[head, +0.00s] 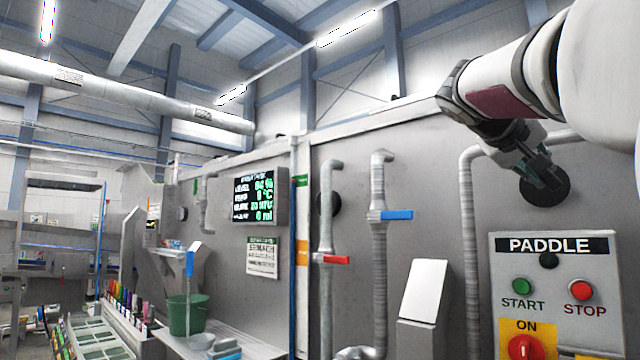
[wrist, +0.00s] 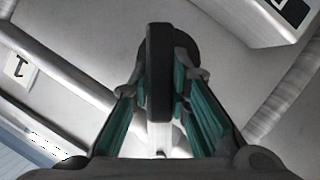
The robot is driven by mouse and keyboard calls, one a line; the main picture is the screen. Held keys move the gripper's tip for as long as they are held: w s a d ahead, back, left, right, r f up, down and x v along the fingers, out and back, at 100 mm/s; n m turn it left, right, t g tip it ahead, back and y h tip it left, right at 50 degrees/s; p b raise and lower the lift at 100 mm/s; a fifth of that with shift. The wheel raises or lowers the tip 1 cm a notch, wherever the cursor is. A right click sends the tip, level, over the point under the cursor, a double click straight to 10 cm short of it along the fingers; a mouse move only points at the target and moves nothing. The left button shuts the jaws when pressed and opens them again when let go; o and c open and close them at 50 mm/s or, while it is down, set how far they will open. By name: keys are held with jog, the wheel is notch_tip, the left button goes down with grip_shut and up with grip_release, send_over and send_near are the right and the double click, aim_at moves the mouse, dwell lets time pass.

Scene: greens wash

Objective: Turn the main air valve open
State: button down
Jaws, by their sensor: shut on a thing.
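The main air valve appears to be the black round fitting (head: 546,190) on the grey wall, above the PADDLE panel at the right of the head view. In the wrist view its dark bar-shaped handle (wrist: 159,75) stands between the fingers, with a dark round base behind it. My gripper (head: 540,168) is at this fitting and covers part of it. In the wrist view my gripper (wrist: 160,88) has its teal fingers on both sides of the handle, shut on it. The handle's angle against the wall is hard to tell.
The PADDLE panel (head: 555,295) with START, STOP and a red ON switch is just below. Pipes with a red lever (head: 336,260) and a blue lever (head: 397,215) run left of it. A lit display (head: 255,198) and a green bucket (head: 187,315) are further left.

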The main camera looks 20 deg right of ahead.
jog(key=n, duration=0.1)
jog(key=s+r+n+g+h, duration=0.1)
jog(key=shift+s+d+r+n, duration=0.2)
jog(key=shift+d+r+n, duration=0.05)
jog(key=shift+d+n, duration=0.05)
jog(key=shift+s+d+r+n+g+h, duration=0.15)
jog(key=shift+s+r+n+h, duration=0.1)
jog(key=shift+r+n, duration=0.25)
jog(key=shift+s+r+n+g+h, duration=0.15)
jog(key=shift+r+n+h, duration=0.15)
jog(key=shift+n, duration=0.4)
jog(key=c, duration=1.5)
grip_release()
jog(key=a, duration=0.4)
jog(key=a+r, duration=0.1)
jog(key=a, duration=0.7)
jog(key=shift+s+r, duration=0.2)
jog(key=shift+r, duration=0.2)
